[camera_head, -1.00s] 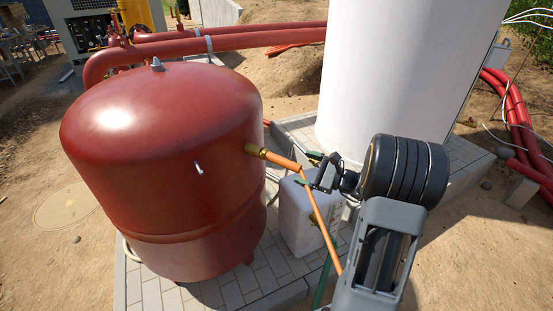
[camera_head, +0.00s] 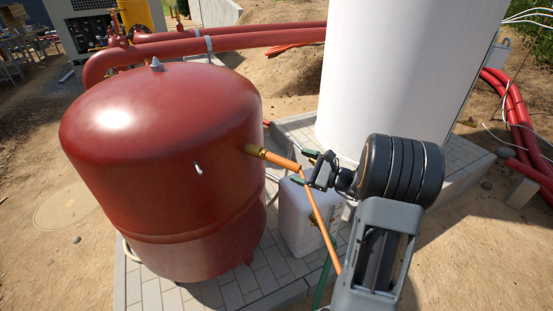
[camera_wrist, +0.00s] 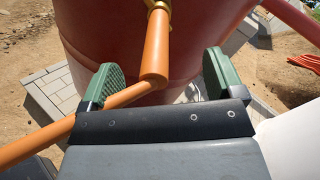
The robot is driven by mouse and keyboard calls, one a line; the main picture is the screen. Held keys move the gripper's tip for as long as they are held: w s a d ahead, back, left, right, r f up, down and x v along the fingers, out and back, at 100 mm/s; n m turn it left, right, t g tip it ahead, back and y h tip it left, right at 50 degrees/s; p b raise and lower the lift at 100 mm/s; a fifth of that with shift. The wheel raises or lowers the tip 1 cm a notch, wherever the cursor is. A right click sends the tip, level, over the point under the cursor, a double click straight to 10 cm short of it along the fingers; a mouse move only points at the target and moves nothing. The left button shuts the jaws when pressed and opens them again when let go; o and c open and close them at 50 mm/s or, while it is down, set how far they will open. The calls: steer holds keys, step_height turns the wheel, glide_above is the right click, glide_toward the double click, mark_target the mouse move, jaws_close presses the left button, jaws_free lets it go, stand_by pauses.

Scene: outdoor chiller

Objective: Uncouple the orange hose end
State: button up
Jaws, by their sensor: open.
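The orange hose end (camera_head: 281,160) sits on a brass fitting (camera_head: 253,149) on the right side of the red tank (camera_head: 150,140). The hose (camera_head: 326,228) bends there and hangs down to the right. In the wrist view the hose end (camera_wrist: 157,45) stands upright under the brass fitting (camera_wrist: 157,5), and the hose (camera_wrist: 60,128) runs off to the lower left. My gripper (camera_head: 306,168) is open beside the hose bend. In the wrist view its green fingers (camera_wrist: 160,76) stand apart on either side of the hose end, touching nothing that I can see.
A white container (camera_head: 298,220) stands on the paving below the gripper. A large white tank (camera_head: 400,70) rises behind the arm. Red pipes (camera_head: 230,42) cross behind the red tank. Dry ground lies around the paved base.

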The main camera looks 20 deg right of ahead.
steer(key=shift+x, duration=2.2)
steer(key=shift+w+r+b, duration=0.2)
steer(key=shift+w+b, duration=0.1)
steer(key=shift+o, duration=1.2)
steer(key=shift+a, duration=0.1)
steer(key=shift+s, duration=0.1)
steer(key=shift+v, duration=4.4)
